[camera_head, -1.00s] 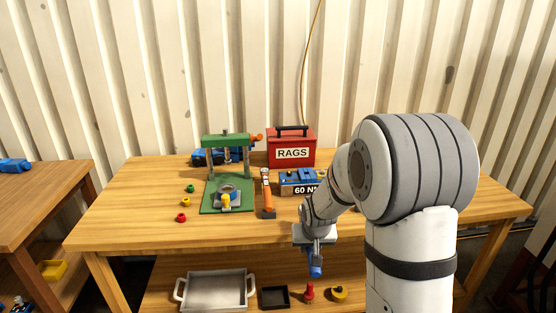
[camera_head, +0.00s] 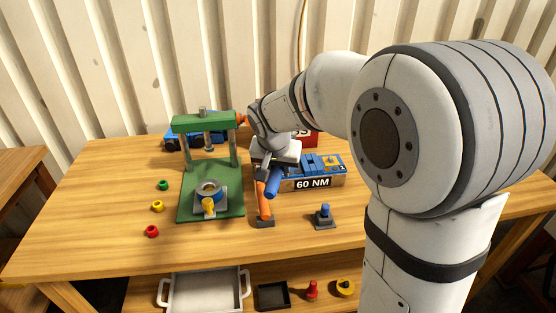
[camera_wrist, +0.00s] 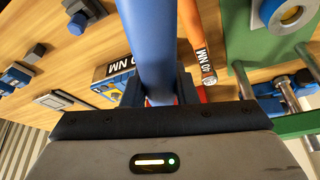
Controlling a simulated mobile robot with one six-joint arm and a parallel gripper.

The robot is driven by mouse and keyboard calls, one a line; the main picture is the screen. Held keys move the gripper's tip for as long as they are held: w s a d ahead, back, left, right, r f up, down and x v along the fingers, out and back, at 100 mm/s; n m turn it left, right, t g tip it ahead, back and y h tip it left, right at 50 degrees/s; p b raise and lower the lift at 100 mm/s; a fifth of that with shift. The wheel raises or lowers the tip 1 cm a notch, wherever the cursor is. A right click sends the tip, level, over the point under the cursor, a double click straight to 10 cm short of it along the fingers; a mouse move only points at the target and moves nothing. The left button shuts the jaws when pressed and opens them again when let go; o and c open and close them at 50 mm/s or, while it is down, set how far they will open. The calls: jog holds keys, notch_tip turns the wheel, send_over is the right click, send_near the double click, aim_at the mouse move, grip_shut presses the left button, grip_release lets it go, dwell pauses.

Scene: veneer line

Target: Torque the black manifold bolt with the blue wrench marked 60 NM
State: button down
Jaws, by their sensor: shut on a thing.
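My gripper (camera_wrist: 155,98) is shut on a blue bar, the blue wrench (camera_wrist: 150,40); its blue end also shows in the head view (camera_head: 273,181). It is held above the table near the orange wrench, and its far end is cut off in the wrist view. No marking shows on the part I see. A blue-topped box (camera_head: 318,166) bears a 60 NM label (camera_head: 312,184) on its front, to the right of my gripper. A small dark block with a blue peg (camera_head: 324,217) stands in front of that box. I cannot make out a black bolt on a manifold.
A green press (camera_head: 205,125) stands left of my gripper. Green, yellow and red (camera_head: 151,231) knobs lie farther left. The table's front right is mostly clear. A tray (camera_head: 205,293) sits below.

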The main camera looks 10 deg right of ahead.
jog(key=shift+b, duration=0.3)
jog(key=shift+s+f+b, duration=0.1)
jog(key=shift+f+b, duration=0.25)
jog(key=shift+b, duration=0.05)
jog(key=d+f+n+y+b, duration=0.3)
jog(key=d+n, duration=0.5)
jog(key=d, duration=0.3)
jog(key=shift+d+f+n+b, duration=0.25)
jog(key=shift+f+b, duration=0.25)
jog(key=shift+b, duration=0.3)
jog(key=shift+f+b, duration=0.75)
jog(key=shift+f, duration=0.1)
jog(key=shift+a, duration=0.15)
dwell(0.4)
